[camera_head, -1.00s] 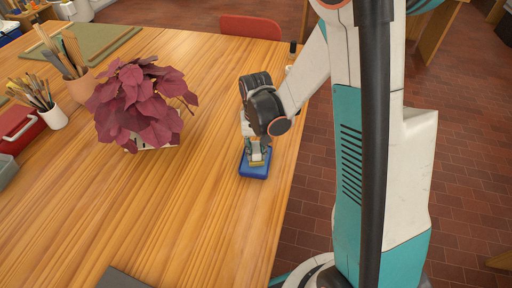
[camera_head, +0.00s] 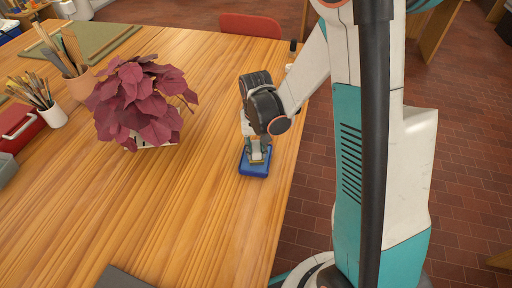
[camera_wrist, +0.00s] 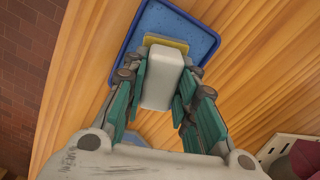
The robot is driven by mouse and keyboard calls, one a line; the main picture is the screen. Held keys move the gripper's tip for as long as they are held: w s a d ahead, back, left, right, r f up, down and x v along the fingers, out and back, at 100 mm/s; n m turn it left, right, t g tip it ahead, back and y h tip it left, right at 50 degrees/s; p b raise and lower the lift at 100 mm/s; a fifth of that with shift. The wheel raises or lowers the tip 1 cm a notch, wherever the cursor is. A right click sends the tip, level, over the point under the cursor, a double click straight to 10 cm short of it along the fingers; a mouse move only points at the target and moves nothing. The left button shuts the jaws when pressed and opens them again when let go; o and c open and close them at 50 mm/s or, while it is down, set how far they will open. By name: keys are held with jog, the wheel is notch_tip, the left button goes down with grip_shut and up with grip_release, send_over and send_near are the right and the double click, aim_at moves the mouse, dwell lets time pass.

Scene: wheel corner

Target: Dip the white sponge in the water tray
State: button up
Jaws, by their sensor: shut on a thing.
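My gripper (camera_head: 257,148) points down over the blue tray (camera_head: 253,171) near the table's right edge. In the wrist view my gripper (camera_wrist: 160,82) is shut on the white sponge (camera_wrist: 163,76), a pale block between the teal fingers. A yellow layer (camera_wrist: 166,42) shows at its far end, against the tray; I cannot tell whether it is part of the sponge. The tray (camera_wrist: 208,38) is shallow with a raised rim. The sponge's lower end is at or within the tray, but contact with its floor and the water surface cannot be made out.
A dark red plant (camera_head: 138,102) in a pale pot stands left of the arm. Brush pots (camera_head: 52,118) and a red box (camera_head: 17,128) are farther left. A red chair (camera_head: 250,26) is behind the table. The wood in front of the tray is clear.

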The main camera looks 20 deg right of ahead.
jog(key=shift+r+p, duration=2.25)
jog(key=shift+r, duration=1.1)
jog(key=shift+d, duration=0.1)
